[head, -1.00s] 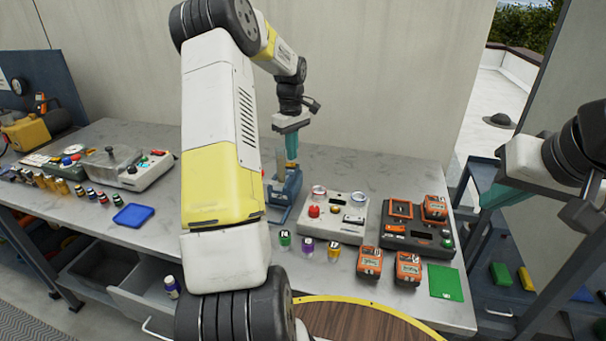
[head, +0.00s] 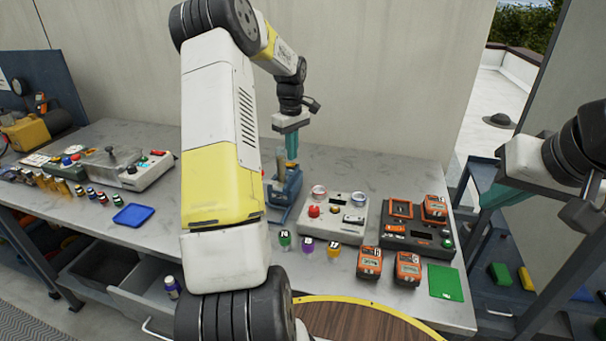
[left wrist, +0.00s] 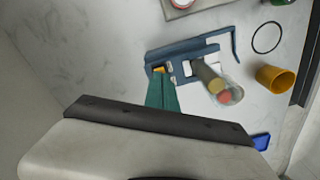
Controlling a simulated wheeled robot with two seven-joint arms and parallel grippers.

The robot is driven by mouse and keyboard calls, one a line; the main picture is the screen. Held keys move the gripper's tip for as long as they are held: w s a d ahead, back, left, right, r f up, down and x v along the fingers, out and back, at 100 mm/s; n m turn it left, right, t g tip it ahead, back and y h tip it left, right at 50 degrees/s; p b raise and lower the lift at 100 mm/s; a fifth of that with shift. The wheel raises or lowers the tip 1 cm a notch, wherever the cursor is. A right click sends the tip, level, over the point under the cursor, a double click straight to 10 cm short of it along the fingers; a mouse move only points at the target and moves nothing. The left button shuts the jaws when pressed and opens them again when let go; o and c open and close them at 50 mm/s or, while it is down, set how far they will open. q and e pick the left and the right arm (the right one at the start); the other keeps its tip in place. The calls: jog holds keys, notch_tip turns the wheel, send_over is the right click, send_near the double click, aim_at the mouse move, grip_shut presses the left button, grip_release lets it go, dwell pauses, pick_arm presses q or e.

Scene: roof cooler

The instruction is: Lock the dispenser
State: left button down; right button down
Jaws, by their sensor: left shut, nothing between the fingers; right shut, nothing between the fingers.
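The dispenser is a blue frame (head: 285,188) on the worktop near the back wall, with an upright cylinder (head: 281,165). In the left wrist view its blue frame (left wrist: 218,47) shows from above, with a grey cylinder and a clear tube (left wrist: 230,94) holding yellow and red pieces. My left gripper (head: 291,157) points down at the dispenser, its teal fingers shut and empty. In the left wrist view the fingertips (left wrist: 160,74) are at a small orange-yellow part of the frame; I cannot tell whether they touch it. My right gripper (head: 487,200) is shut and empty, off the worktop's right end.
A white panel (head: 345,228) with a red button and a dark tray unit (head: 395,238) with orange meters stand right of the dispenser. Small labelled vials (head: 308,245) stand in front. My left arm hides the middle of the worktop. A blue tray (head: 133,215) lies left.

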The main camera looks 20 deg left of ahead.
pick_arm(q)
jog(key=shift+f, duration=0.9)
dwell(0.8)
jog(key=shift+r, duration=3.5)
jog(key=shift+r, duration=0.1)
jog(key=s+d+r+m+t, duration=0.3)
jog(key=s+d+r+m, duration=0.3)
jog(key=s+d+r, duration=0.55)
jog(key=s+d+m+t+h, duration=0.1)
jog(key=s+d+m, duration=0.1)
jog(key=s, duration=0.7)
jog(key=s+d+m+t+h, duration=0.1)
jog(key=s+m, duration=0.4)
jog(key=s, duration=0.5)
jog(key=shift+s+d+t, duration=0.3)
jog(key=shift+d+t, duration=0.3)
jog(key=shift+d, duration=0.5)
